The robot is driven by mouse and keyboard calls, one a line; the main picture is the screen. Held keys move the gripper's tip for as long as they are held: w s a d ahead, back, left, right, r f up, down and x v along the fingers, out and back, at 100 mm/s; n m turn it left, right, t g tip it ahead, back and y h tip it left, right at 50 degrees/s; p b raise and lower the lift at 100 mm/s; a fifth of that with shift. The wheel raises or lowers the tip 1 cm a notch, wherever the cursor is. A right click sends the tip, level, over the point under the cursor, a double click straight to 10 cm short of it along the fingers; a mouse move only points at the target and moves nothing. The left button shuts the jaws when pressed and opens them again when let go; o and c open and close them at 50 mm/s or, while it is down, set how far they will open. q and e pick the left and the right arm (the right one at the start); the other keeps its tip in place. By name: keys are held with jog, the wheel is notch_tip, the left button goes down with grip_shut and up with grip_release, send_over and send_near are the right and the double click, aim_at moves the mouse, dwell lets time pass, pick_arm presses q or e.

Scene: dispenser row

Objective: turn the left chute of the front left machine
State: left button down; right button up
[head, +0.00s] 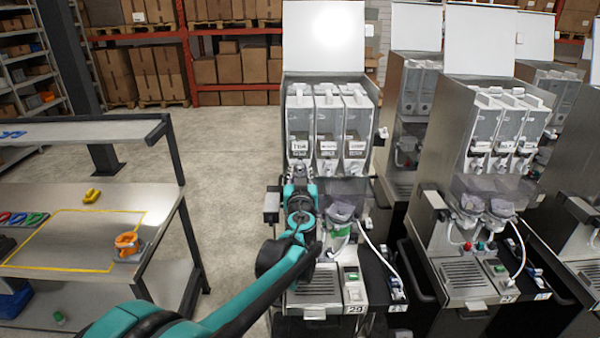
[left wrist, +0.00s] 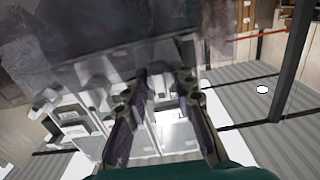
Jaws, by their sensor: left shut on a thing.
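The front left machine (head: 326,88) stands at the middle, its lid raised, with three white canisters side by side. Below each canister is a small white chute; the middle chute (head: 327,168) and right chute (head: 354,167) show. My left arm reaches up in front of the machine's left side. My left gripper (head: 299,170) is at the left chute, under the left canister (head: 299,125), and is shut on it; gripper and wrist hide most of this chute. In the left wrist view, the two dark fingers (left wrist: 162,80) stand close on either side of it. My right gripper is not in view.
A clear funnel (head: 343,196) and white hose sit just right of my left wrist. A drip tray (head: 315,284) lies below. A second machine (head: 490,160) stands to the right. A workbench (head: 70,210) is at the left, with open floor between.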

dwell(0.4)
pick_arm(q)
jog(key=c, duration=1.6)
grip_release()
jog(key=shift+s, duration=0.1)
jog(key=s, duration=1.1)
jog(key=shift+s, duration=0.4)
jog(key=shift+f, duration=0.1)
